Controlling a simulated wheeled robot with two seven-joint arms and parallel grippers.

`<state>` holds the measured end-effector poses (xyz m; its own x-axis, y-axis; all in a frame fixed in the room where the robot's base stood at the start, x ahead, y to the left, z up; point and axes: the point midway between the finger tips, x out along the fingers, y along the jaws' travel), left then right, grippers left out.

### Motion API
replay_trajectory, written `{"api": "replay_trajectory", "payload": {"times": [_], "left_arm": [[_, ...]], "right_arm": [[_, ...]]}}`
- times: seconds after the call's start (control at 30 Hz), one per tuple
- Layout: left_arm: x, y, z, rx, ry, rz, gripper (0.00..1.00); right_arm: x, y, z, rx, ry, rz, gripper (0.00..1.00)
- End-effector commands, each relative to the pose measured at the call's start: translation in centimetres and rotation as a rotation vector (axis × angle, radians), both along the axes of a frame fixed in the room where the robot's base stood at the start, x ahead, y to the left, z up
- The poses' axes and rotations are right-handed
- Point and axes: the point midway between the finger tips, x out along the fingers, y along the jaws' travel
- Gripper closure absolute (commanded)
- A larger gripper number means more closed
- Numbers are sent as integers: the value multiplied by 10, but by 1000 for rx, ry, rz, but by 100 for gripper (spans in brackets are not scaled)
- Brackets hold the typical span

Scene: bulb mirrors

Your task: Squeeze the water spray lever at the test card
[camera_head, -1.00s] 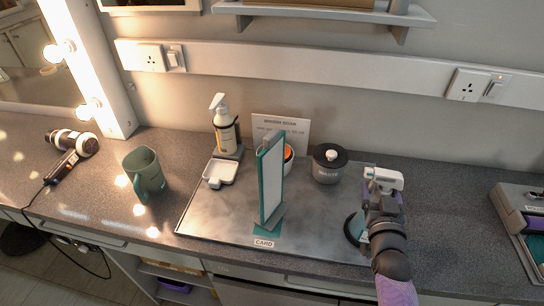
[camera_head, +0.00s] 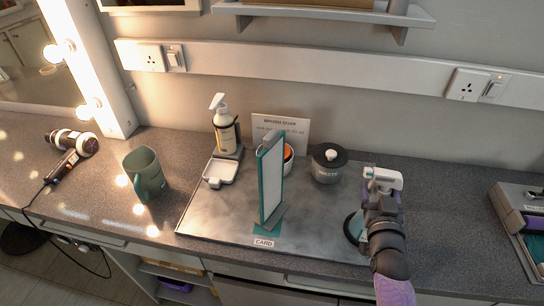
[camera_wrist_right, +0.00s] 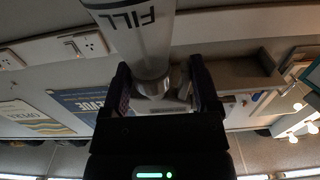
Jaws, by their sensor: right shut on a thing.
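The test card (camera_head: 271,180) is an upright pale panel with teal edges. It stands on a base with a CARD label (camera_head: 264,243), near the middle of the grey tray. My right gripper (camera_head: 383,203) is shut on the water spray, right of the card and apart from it. The spray's white head (camera_head: 383,178) shows above the gripper, with its nozzle end toward the left. In the right wrist view the clear spray body (camera_wrist_right: 140,38) with FILL lettering is between the dark fingers (camera_wrist_right: 163,88). The lever is too small to make out. My left gripper is out of view.
On the metal tray (camera_head: 205,222) stand a pump bottle (camera_head: 225,135), a white dish (camera_head: 220,171) and a dark waste pot (camera_head: 327,165). A green mug (camera_head: 147,175) and hair dryer (camera_head: 73,142) are at left. An organiser (camera_head: 512,215) is at right.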

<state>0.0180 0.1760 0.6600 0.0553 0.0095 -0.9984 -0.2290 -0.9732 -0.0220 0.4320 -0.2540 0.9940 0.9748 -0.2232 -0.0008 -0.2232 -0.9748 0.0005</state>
Motion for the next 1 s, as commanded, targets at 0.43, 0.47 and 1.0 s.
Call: {"api": "replay_trajectory", "payload": {"times": [0.43,0.47,1.0], "left_arm": [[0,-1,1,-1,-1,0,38],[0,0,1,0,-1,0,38],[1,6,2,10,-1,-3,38]], "right_arm": [[0,0,0,1,-1,3,46],[0,-1,1,1,-1,3,47],[-1,-7,1,1,-2,0,25]]}}
